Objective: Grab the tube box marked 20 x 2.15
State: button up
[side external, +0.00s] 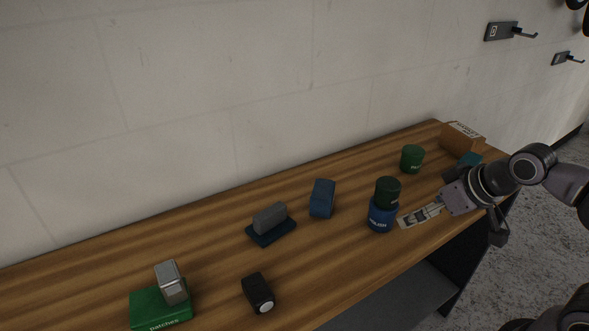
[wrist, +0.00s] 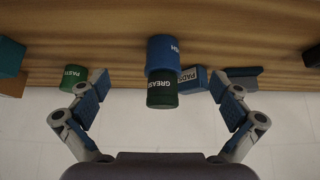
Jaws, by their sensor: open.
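No marking 20 x 2.15 can be read on any box, so I cannot tell which one is the tube box. My gripper (side external: 418,214) is open and empty at the right part of the bench, beside the stacked cans. In the wrist view, its fingers stand wide apart with the cans between them in the picture. Boxes in view are a blue one (side external: 322,198) lettered PADS in the wrist view (wrist: 194,79), a grey one (side external: 269,217) on a dark blue one (side external: 271,233), a teal one (side external: 470,159) and a silver one (side external: 171,281).
A dark green GREASE can (side external: 387,191) stands on a blue can (side external: 381,217). A green can (side external: 411,158) and a cardboard box (side external: 458,142) are farther back. A green patches box (side external: 160,308) supports the silver box. A black object (side external: 258,293) lies near the front edge.

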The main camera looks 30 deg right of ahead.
jog(key=c, duration=0.6)
jog(key=m+g+h, duration=0.4)
jog(key=m+g, duration=0.2)
jog(key=m, duration=1)
send_near(470, 160)
jog(key=shift+w+a, duration=0.15)
jog(key=shift+d+f, duration=0.25)
jog(key=shift+f, duration=0.1)
jog(key=shift+x, duration=5)
